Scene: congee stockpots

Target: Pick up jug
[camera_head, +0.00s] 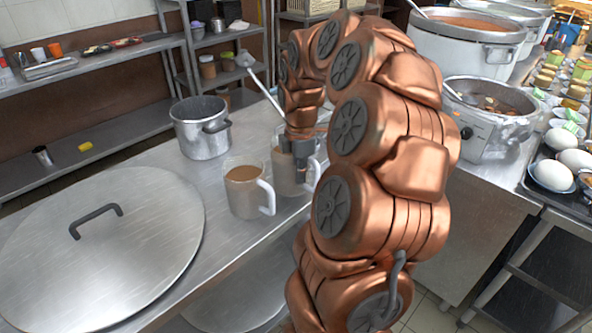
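A clear jug (243,195) with brown liquid and a white handle stands upright on the steel table. A second, similar jug (283,181) stands just to its right and is partly hidden by my arm and gripper. My gripper (300,177) points down at this second jug, with its dark fingers over the jug's right side near the rim and handle. I cannot tell whether the fingers touch the jug or whether they are open or shut.
A large round lid (95,255) lies at the left of the table (165,160). Large stockpots (455,52) stand at the right, near a tray of eggs and bowls (545,170). Wall shelves (110,57) are at the back.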

